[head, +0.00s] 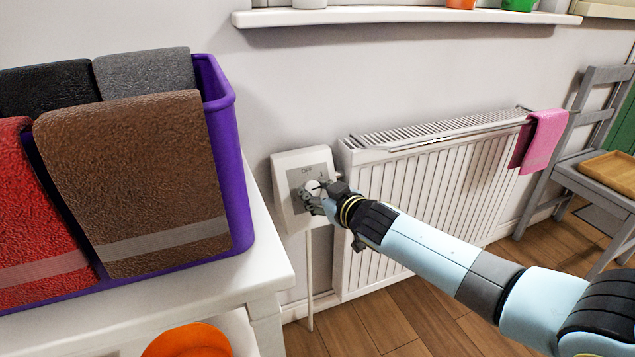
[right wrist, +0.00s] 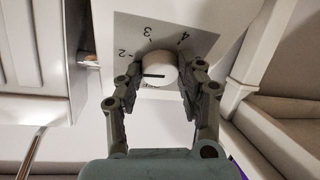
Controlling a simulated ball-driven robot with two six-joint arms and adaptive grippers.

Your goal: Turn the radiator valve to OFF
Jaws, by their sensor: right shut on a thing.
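The radiator valve is a white round knob (head: 312,187) on a grey dial plate in a white box (head: 290,210), left of the radiator. The plate has "OFF" at its top in the head view. In the right wrist view, which is upside down, the knob (right wrist: 160,70) has a dark mark running sideways, its left end below the "2"; "3" and "4" lie above. Lettering below the knob is partly hidden. My right gripper (head: 315,200) is shut on the knob, one finger on each side, as the wrist view (right wrist: 158,82) shows. My left gripper is out of view.
A white ribbed radiator (head: 420,195) stands close right of the box, with a pink towel (head: 541,140) on its end. A purple bin (head: 228,150) of folded towels sits on a white unit at left. A grey chair (head: 590,170) stands at far right.

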